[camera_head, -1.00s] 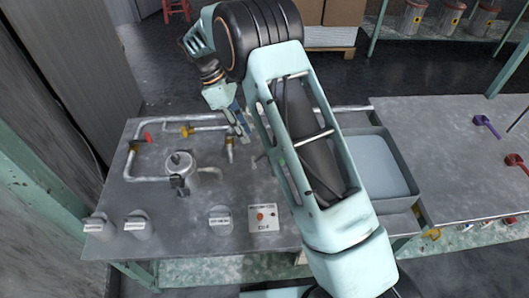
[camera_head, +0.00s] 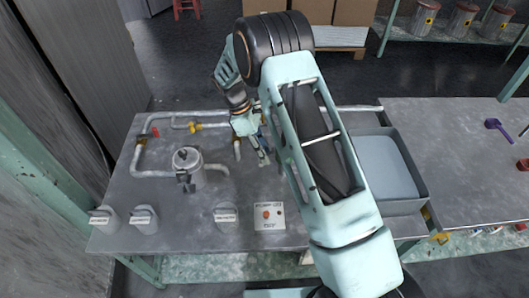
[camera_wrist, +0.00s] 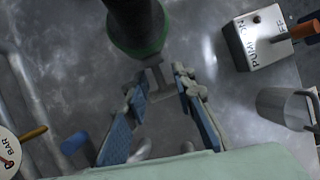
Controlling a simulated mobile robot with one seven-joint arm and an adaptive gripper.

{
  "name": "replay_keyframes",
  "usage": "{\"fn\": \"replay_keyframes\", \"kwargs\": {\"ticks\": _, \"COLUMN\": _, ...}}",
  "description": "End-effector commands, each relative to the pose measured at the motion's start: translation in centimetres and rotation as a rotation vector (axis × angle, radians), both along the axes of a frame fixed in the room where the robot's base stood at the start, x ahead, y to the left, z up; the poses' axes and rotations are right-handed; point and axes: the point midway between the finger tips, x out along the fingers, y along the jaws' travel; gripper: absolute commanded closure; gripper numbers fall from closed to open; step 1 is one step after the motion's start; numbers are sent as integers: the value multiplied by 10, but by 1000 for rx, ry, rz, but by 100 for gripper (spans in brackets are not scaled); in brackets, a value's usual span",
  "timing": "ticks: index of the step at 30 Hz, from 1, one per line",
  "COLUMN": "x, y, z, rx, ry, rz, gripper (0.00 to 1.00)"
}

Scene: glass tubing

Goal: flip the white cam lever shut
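My gripper (camera_wrist: 160,88) is open in the wrist view, its two blue-padded fingers apart. A grey, fork-like metal piece (camera_wrist: 158,78) shows between and just beyond the fingertips; I cannot tell whether they touch it. A dark cylinder with a green rim (camera_wrist: 138,30) is just past it. In the head view my gripper (camera_head: 262,153) points down over the middle of the bench, right of a short upright pipe (camera_head: 237,150). I cannot clearly make out the white cam lever; my arm and fingers may hide it. Pale rounded ends show low between the fingers.
A PUMP switch box (camera_wrist: 262,40) and a grey cup (camera_wrist: 283,108) are right in the wrist view; a BAR gauge (camera_wrist: 8,150) is left. A lidded metal pot (camera_head: 187,160), pipes and a grey tray (camera_head: 424,186) stand on the bench (camera_head: 150,190).

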Motion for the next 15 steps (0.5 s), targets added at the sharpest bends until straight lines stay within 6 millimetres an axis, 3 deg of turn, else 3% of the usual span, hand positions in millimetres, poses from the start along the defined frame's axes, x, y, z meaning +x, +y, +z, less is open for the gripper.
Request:
{"fn": "replay_keyframes", "kwargs": {"ticks": 5, "x": 0, "y": 0, "z": 0, "rx": 0, "ry": 0, "rz": 0, "gripper": 76}}
{"fn": "replay_keyframes", "kwargs": {"ticks": 12, "x": 0, "y": 0, "z": 0, "rx": 0, "ry": 0, "rz": 0, "gripper": 100}}
{"fn": "replay_keyframes", "kwargs": {"ticks": 15, "x": 0, "y": 0, "z": 0, "rx": 0, "ry": 0, "rz": 0, "gripper": 100}}
